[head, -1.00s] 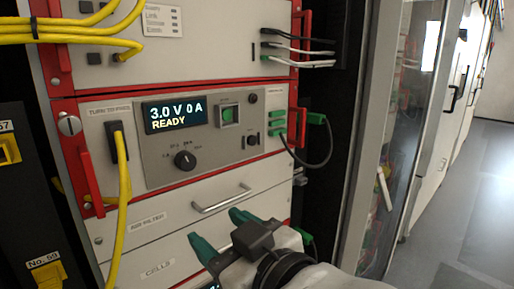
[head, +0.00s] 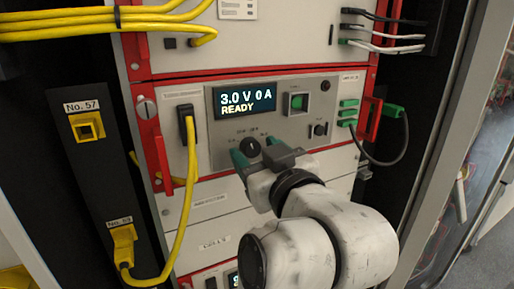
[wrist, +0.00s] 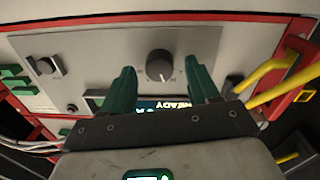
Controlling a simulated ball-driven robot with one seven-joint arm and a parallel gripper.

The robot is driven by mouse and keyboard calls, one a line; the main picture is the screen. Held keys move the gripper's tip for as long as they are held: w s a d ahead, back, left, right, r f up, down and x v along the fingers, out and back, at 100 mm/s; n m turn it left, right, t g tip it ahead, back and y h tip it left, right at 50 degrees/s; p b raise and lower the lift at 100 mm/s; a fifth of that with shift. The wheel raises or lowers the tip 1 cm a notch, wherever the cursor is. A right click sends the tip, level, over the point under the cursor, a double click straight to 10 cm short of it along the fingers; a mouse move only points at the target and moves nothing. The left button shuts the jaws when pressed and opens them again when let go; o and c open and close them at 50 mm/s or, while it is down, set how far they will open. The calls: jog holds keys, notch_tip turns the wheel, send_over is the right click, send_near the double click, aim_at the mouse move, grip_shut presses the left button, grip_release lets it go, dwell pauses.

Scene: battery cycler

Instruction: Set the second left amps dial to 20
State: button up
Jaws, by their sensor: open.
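The amps dial (head: 250,146) is a round black knob with scale marks, low on the grey panel of the red-framed unit. The display (head: 245,98) above it reads 3.0 V 0 A READY. My gripper (head: 253,152) is open in front of the dial, its green fingers hiding part of the knob and scale. In the wrist view, which shows the panel upside down, the dial (wrist: 159,63) stands between the two spread fingers of my gripper (wrist: 160,66), with a gap on each side. Its pale pointer mark faces the display side. The scale numbers are too small to read.
A yellow cable (head: 188,185) hangs left of the dial from a black plug. A green square switch (head: 298,102) and a small knob (head: 319,129) sit to the right. Red handles (head: 154,150) flank the unit. Another lit display (head: 233,280) shows below.

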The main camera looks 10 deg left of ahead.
jog(key=shift+w+a, duration=0.1)
jog(key=shift+w, duration=0.1)
jog(key=c, duration=1)
jog(key=shift+c, duration=0.2)
jog(key=shift+m, duration=0.3)
jog(key=m, duration=0.3)
jog(key=shift+m+p, duration=0.3)
jog(key=shift+m, duration=1.7)
